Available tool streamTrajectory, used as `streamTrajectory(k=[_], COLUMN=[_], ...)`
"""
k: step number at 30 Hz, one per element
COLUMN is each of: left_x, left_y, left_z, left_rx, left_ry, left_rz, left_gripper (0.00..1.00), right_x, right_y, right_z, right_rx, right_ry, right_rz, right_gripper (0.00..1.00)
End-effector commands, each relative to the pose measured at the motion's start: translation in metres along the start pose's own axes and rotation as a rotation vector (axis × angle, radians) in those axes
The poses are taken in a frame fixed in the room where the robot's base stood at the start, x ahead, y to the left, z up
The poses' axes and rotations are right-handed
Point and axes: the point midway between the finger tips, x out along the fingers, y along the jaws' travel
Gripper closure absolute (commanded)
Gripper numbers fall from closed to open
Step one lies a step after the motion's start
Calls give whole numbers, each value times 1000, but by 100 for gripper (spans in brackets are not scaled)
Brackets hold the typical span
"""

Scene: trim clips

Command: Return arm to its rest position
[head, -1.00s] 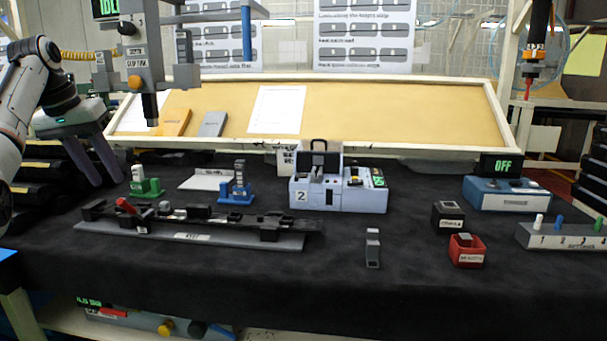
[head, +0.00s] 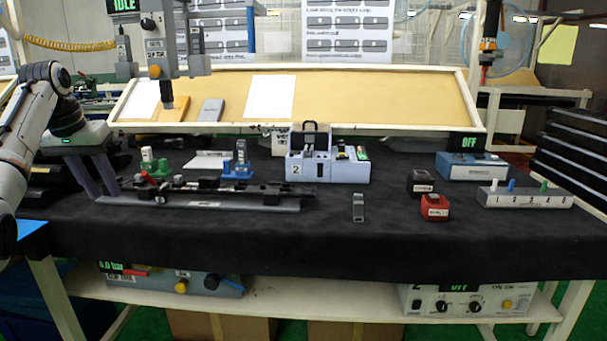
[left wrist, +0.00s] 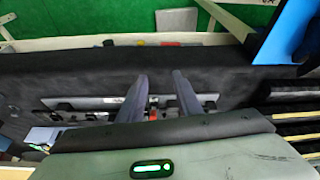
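My left gripper (head: 100,190) is at the left of the head view, over the left end of the black-covered table, with its arm coming in from the left edge. Its two fingers are apart with nothing between them. In the left wrist view the fingers (left wrist: 158,85) also stand apart, with the dark table and the rail fixture beyond them. The fixture, a grey plate with black parts (head: 225,206), lies on the table to the right of the gripper. My right gripper is in neither view now.
On the table stand a blue-grey station (head: 325,170), a red box (head: 434,208), a black box (head: 420,182), a numbered switch block (head: 525,199) and a small grey clip (head: 358,207). A press-like tool (head: 163,45) hangs above. The table's front strip is clear.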

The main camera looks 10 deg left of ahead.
Motion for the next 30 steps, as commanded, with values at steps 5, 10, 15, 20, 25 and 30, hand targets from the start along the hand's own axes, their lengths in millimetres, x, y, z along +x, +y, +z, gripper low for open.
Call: streamTrajectory(k=[5,10,15,20,25,30], left_x=[46,108,194,271,331,362], left_y=[11,33,72,117,167,215], left_z=[-2,5,35,91,175,275], left_rx=[50,132,257,375,473,526], left_ry=[18,44,92,142,196,247], left_rz=[-69,-135,-182,-171,-106,-3], left_gripper=[68,68,68,68,68,68], right_x=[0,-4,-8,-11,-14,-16], right_y=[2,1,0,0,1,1], right_z=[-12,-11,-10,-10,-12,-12], right_rx=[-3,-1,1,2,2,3], right_ry=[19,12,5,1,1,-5], right_rz=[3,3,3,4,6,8], right_gripper=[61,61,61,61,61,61])
